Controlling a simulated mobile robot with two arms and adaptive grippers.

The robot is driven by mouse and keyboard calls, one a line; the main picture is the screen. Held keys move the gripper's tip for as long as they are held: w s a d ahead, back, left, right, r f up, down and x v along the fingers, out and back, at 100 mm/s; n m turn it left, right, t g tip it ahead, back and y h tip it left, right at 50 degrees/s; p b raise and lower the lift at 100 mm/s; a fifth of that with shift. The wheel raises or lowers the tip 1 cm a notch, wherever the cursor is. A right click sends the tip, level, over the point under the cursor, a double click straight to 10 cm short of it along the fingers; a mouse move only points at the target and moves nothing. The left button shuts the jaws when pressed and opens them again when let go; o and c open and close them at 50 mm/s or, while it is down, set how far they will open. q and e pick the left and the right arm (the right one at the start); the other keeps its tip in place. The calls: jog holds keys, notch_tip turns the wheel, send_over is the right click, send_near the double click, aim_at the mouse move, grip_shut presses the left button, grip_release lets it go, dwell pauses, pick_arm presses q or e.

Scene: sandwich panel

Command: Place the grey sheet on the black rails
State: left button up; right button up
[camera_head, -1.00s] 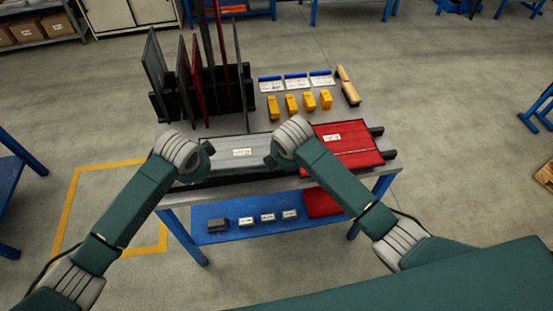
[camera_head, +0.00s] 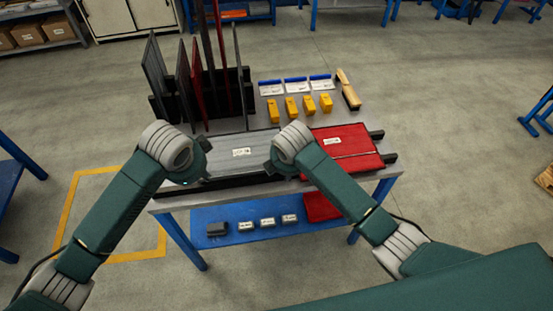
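The grey sheet (camera_head: 232,148) with a white label lies flat on the table, left of the red sheet (camera_head: 345,143). The black rails stick out past the red sheet's right side (camera_head: 390,158), and a dark rail edge shows along the front of the grey sheet (camera_head: 235,183). I cannot tell whether the grey sheet rests fully on the rails. My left gripper (camera_head: 205,163) is at the grey sheet's left end. My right gripper (camera_head: 272,165) is near its right end, mostly hidden behind my wrist. Whether either is open or shut does not show.
A black rack (camera_head: 250,88) holds upright grey and red panels at the back left. Several yellow blocks (camera_head: 292,108), blue-topped labelled cards (camera_head: 296,86) and a wooden-handled brush (camera_head: 348,90) lie behind the sheets. A blue lower shelf (camera_head: 262,230) holds small boxes.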

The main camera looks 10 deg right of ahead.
pick_arm(q)
jog(key=v, duration=0.4)
jog(key=shift+r, duration=0.1)
pick_arm(e)
jog(key=v, duration=1.2)
pick_arm(q)
jog(key=shift+s, duration=0.1)
pick_arm(e)
jog(key=shift+w, duration=0.1)
